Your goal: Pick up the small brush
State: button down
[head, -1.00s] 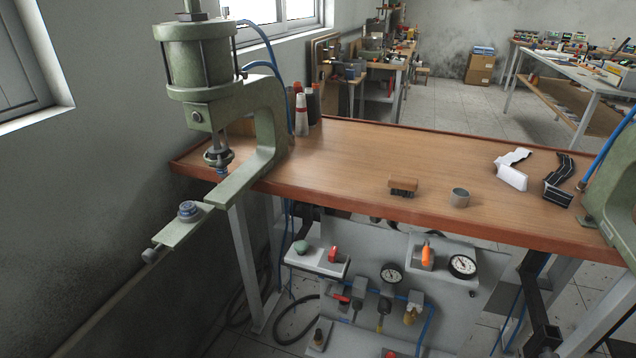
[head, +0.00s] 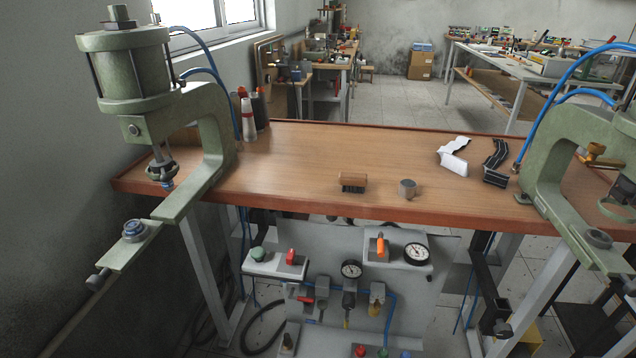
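The small brush (head: 353,181) lies near the front edge of the wooden workbench (head: 290,165), left of a small grey metal cylinder. It has a brown wooden back on top and dark bristles facing down. The brush and the cylinder stand apart with a small gap. My gripper is not in the head view, so its state is hidden.
A green pneumatic press (head: 205,130) stands at the bench's left end, another (head: 560,150) at the right. The grey cylinder (head: 407,188) is beside the brush. Bottles (head: 248,115) stand at the back left.

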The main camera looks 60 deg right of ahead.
aim_at(359, 181)
jog(key=z, duration=0.5)
jog(key=i+j+z, duration=0.1)
jog(key=z, duration=0.35)
jog(key=j+z, duration=0.2)
jog(key=z, duration=0.3)
